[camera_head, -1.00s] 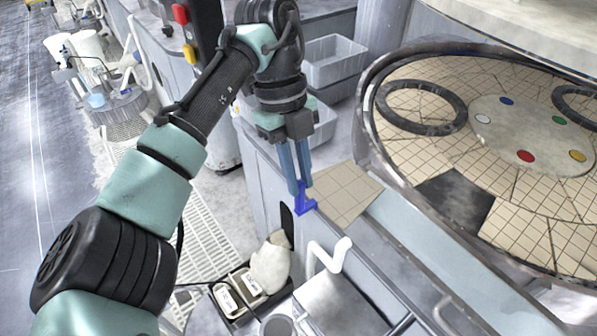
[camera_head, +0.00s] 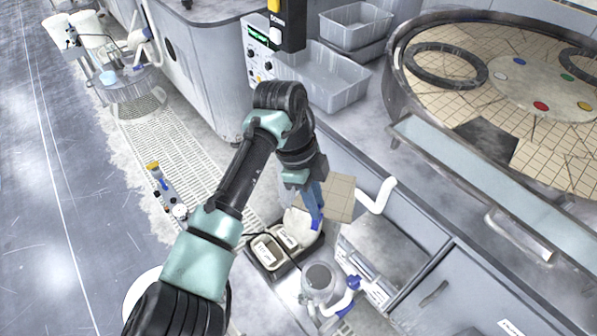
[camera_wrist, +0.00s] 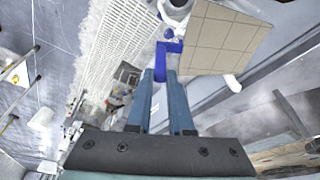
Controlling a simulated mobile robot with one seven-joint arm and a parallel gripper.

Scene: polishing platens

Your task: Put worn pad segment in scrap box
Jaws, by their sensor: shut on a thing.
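The worn pad segment (camera_head: 340,197) is a flat tan piece with square grooves and a blue grip tab (camera_head: 317,224) at its edge. My gripper (camera_head: 314,212) is shut on the tab and holds the segment in the air, in front of the bench. The wrist view shows the blue tab (camera_wrist: 163,64) between my fingers (camera_wrist: 161,82), with the tan segment (camera_wrist: 221,38) to their right. Two open grey bins, a near one (camera_head: 325,95) and a far one (camera_head: 356,38), stand on the bench; I cannot tell which is the scrap box.
The round tiled platen (camera_head: 440,95) has a dark bare patch (camera_head: 484,140). A white bent pipe (camera_head: 378,197) rises beside the segment. Below are a black tray (camera_head: 262,262) with pale boxes and a grey cup (camera_head: 319,279). Bare bench top lies right of the near bin.

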